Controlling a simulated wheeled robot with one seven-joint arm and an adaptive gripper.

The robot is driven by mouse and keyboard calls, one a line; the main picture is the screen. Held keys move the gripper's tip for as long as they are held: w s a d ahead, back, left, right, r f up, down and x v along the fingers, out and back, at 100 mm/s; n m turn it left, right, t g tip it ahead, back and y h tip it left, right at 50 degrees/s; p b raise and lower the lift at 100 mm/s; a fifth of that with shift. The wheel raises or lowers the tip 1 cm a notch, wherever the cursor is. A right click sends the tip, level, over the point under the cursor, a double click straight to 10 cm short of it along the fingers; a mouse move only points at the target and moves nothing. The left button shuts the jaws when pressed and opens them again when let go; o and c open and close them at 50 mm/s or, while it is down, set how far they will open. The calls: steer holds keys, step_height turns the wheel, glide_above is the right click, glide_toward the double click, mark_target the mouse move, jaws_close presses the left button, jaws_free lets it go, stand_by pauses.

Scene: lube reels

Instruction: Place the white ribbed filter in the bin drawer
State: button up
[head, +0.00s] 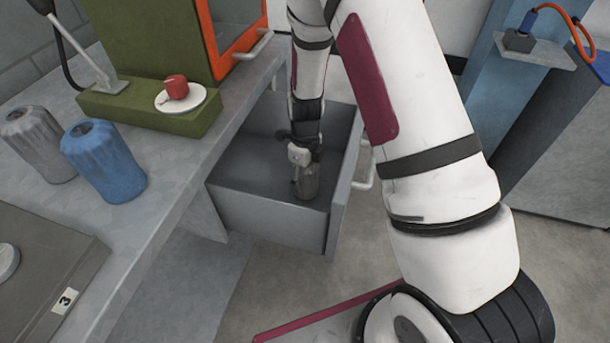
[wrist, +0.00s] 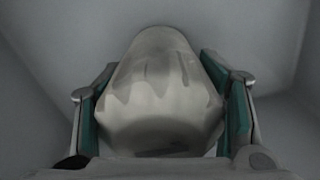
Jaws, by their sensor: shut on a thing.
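The white ribbed filter (wrist: 158,95) is between the two finger pads of my gripper (wrist: 160,112) in the wrist view, and both pads press on its sides. It looks pale grey and shaded there. In the head view the filter (head: 307,184) hangs under my gripper (head: 302,160), inside the open bin drawer (head: 265,212). The drawer is grey, pulled out from under the bench, and its walls surround the filter. Whether the filter touches the drawer floor I cannot tell. My arm hides part of the drawer's back.
A blue ribbed filter (head: 103,162) and a grey one (head: 38,145) stand on the bench (head: 190,165). A green base (head: 150,112) carries a white dish with a red knob. An orange-framed cabinet (head: 232,35) stands behind. The drawer handle (head: 364,165) is at its right.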

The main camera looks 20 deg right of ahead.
steer(key=shift+f, duration=0.1)
steer(key=o, duration=1.4)
step_height(320, 180, up, 12)
steer(key=shift+r+p, duration=0.2)
steer(key=shift+p, duration=0.8)
